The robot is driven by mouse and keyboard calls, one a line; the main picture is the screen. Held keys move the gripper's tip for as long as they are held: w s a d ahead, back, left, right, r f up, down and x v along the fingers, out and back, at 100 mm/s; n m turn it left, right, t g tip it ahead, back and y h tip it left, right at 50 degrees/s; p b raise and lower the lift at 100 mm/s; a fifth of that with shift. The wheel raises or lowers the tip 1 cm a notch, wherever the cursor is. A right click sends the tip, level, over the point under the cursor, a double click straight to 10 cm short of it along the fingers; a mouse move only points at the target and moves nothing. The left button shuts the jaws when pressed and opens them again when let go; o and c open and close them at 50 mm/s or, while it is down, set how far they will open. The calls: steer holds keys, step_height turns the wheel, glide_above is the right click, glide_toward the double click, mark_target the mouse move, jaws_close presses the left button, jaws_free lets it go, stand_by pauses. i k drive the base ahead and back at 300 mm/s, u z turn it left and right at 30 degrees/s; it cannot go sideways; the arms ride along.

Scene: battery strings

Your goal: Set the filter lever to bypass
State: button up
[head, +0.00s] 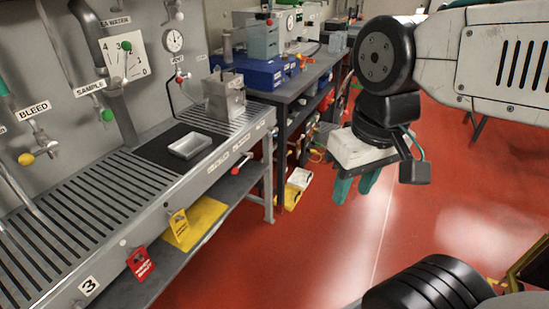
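No label reading "filter" or "bypass" is readable in the head view, so I cannot tell which handle is the filter lever. A grey wall panel (50,85) on the left carries several valves. A green-knobbed lever (126,47) sits on a white numbered plate (137,62). Below are a green-knobbed valve (107,114) by the SAMPLE label and a yellow-knobbed valve (27,158) by the BLEED label. My gripper (356,188) hangs over the red floor, right of the bench and away from the panel. Its teal fingers point down, apart, with nothing visible between them.
A slatted grey bench (95,200) runs below the panel, with a metal tray (190,146) and a grey block-shaped device (225,95) on it. The red floor (300,250) is largely clear.

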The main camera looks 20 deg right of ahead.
mark_target(234, 170)
steer(key=z, duration=0.05)
steer(key=i, duration=1.05)
steer(key=u, duration=0.15)
